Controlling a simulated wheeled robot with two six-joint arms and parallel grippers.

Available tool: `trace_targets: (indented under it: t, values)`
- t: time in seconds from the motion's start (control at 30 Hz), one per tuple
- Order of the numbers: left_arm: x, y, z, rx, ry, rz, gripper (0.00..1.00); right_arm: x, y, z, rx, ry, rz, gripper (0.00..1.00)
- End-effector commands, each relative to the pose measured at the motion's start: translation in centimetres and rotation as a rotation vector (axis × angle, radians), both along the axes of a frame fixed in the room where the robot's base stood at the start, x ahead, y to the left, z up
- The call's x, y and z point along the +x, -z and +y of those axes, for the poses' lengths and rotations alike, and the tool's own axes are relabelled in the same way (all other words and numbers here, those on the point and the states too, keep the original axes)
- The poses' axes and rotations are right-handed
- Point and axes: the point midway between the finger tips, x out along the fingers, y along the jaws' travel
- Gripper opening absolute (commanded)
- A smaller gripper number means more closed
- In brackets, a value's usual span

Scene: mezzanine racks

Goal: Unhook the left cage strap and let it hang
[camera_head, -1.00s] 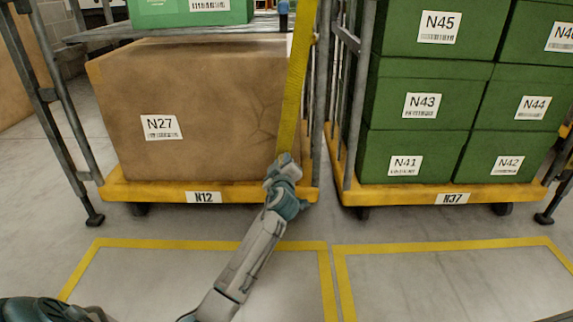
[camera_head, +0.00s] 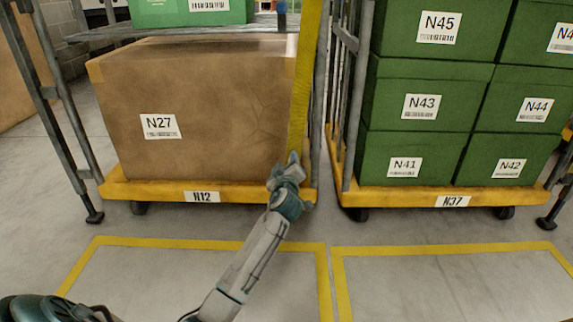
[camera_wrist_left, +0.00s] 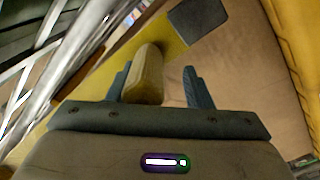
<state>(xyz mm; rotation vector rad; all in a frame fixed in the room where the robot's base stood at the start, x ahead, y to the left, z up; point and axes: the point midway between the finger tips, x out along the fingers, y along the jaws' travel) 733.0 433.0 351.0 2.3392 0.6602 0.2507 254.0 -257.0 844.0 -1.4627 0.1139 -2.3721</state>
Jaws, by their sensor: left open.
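The yellow strap (camera_head: 305,75) runs down the right front side of the left cage, in front of its right post. Its lower end is by my left gripper (camera_head: 291,163), low at the cage's front right corner. In the left wrist view my left gripper (camera_wrist_left: 160,88) is open. A pale yellow-tan block (camera_wrist_left: 148,72) lies between its fingers, close to the left one; I cannot tell whether they touch. The yellow strap (camera_wrist_left: 174,50) shows behind it. Whether the strap is still hooked is hidden by the gripper. My right gripper is not in view.
The left cage holds a large brown box N27 (camera_head: 200,110) on yellow base N12 (camera_head: 150,192). The right cage, base N37 (camera_head: 400,198), holds several green crates (camera_head: 415,100) close beside it. Floor in front is clear, with yellow marked bays (camera_head: 200,243).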

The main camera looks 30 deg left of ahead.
Motion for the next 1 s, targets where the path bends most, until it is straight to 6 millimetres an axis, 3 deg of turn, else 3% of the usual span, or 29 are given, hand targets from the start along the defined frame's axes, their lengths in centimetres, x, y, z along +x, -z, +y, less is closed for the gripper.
trace_targets:
  t: [0.27,0.7,1.0]
  values:
    - [-1.4,-0.2,-0.9,-0.001,0.001,0.002,0.46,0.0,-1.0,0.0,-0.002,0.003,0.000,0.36]
    - [-8.2,-0.1,-5.1,-0.002,0.001,0.002,0.46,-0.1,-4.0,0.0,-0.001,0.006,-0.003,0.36]
    - [-9.2,0.0,-5.7,0.000,0.001,0.001,0.46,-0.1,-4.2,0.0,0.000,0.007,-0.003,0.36]
